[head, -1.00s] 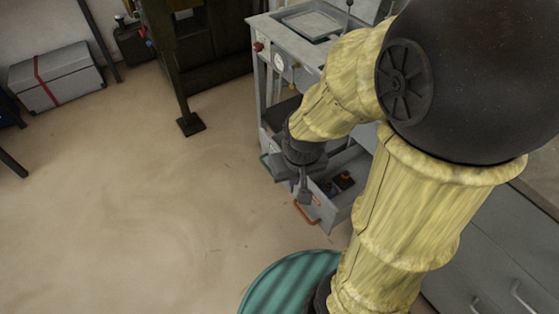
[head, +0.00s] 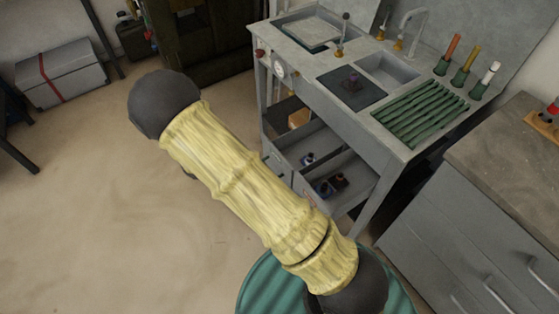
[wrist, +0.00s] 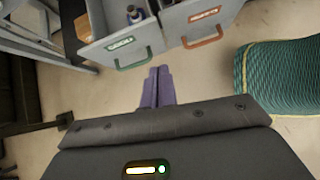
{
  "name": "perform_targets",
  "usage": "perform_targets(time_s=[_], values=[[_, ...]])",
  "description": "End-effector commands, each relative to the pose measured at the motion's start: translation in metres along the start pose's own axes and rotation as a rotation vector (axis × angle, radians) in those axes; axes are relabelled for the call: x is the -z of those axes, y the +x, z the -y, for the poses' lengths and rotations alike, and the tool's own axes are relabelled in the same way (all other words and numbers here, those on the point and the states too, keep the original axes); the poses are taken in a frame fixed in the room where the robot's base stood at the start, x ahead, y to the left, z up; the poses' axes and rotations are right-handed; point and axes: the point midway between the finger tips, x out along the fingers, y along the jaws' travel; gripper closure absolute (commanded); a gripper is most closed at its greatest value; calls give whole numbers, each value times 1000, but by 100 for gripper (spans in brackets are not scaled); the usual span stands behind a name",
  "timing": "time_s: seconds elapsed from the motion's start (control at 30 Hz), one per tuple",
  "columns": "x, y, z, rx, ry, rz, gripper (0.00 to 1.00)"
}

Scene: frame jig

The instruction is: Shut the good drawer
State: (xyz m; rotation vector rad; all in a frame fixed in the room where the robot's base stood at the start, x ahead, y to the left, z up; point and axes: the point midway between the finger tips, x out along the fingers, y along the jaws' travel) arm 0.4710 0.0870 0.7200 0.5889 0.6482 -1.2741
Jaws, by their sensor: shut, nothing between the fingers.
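Two drawers stand pulled out side by side under the grey bench. The drawer with the green handle and green label (wrist: 120,43) is on the left in the wrist view, with a bottle (wrist: 134,14) inside. The drawer with the orange handle and orange label (wrist: 200,22) is to its right. The label words are too small to read surely. My gripper (wrist: 159,70) is shut and empty, in front of the drawers, its tips just right of the green handle (wrist: 133,62). In the head view, my arm hides the gripper and the drawer handles.
The grey bench (head: 345,100) carries a sink, a green rack (head: 420,112) and several coloured-handled tools. A grey cabinet (head: 470,240) stands to the right. A grey box with a red strap (head: 57,78) lies at the back left. The floor left of the bench is clear.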

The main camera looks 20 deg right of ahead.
Motion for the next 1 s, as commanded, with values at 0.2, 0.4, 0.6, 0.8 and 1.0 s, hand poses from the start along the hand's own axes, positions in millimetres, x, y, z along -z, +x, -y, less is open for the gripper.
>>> perform_targets(time_s=[0.2,0.4,0.6,0.8,1.0], values=[[10,-1,-10,-54,-119,67,100],[11,0,-10,-53,-116,64,100],[10,6,-10,-51,-115,65,100],[9,32,-11,-48,-115,65,100],[7,67,-13,-49,-115,65,100]])
